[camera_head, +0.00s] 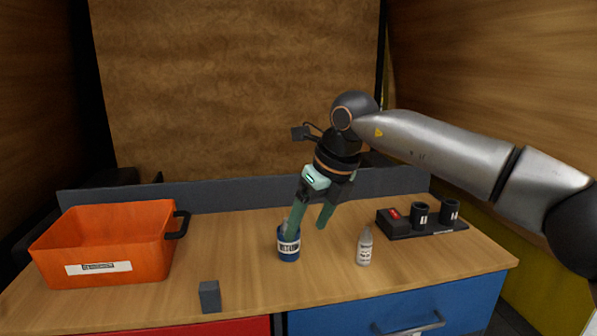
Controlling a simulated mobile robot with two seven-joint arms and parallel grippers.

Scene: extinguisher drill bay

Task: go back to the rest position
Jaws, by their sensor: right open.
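My right arm comes in from the right, and its gripper (307,228) points down over the middle of the wooden table (230,240). Its two green fingers are apart. The right finger is over bare table. Nothing shows clamped between the fingers. A small clear bottle with a label (364,247) stands upright to the right of the gripper, apart from it. My left gripper is not in view.
An orange bin (105,245) with a black handle stands at the left. A small dark grey block (210,296) is near the front edge. A black rack (425,228) with two dark cups is at the right. A low grey wall (235,194) runs along the back.

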